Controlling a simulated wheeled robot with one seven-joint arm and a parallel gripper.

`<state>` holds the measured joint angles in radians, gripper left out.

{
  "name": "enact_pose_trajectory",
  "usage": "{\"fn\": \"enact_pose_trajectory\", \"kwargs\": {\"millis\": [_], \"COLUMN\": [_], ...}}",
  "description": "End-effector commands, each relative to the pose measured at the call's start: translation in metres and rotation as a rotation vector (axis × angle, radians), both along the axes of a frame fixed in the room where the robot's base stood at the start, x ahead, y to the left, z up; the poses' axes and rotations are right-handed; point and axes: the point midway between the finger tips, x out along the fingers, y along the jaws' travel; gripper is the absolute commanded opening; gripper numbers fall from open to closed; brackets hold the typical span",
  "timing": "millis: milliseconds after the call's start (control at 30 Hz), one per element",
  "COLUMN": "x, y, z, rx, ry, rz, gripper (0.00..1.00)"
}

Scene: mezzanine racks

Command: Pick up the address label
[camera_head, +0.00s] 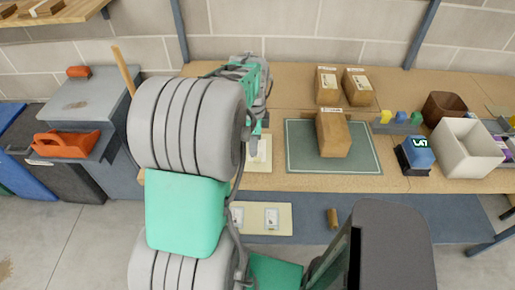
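My gripper (256,141) points down over a cream sheet (261,165) on the wooden bench, left of a green mat. My arm hides much of the gripper, and I cannot see whether its fingers are open or shut. A small white patch shows at the fingertips; I cannot tell whether it is a label or part of the gripper. Lower down, a cream board (284,230) carries two small pale cards, one on the left (237,216) and one on the right (271,218). Either may be a label; no writing is legible.
A brown carton (333,134) stands on the green mat (301,158), with two more cartons (327,86) behind. To the right are a blue-and-black device (416,155) and a white bin (468,149). A brown roll (333,218) lies below. An orange tool (66,144) is at left.

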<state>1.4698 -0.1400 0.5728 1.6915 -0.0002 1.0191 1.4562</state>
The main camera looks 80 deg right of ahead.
Motion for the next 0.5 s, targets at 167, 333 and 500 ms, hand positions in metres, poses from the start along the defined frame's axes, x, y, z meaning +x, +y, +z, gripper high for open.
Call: {"fn": "enact_pose_trajectory", "kwargs": {"millis": [167, 333, 500], "x": [0.000, 0.000, 0.000], "y": [0.002, 0.001, 0.001], "z": [-0.026, -0.052, -0.055], "rx": [0.004, 0.001, -0.002], "ry": [0.001, 0.000, 0.000], "rz": [0.002, 0.003, 0.004], "gripper": [0.29, 0.29, 0.29]}}
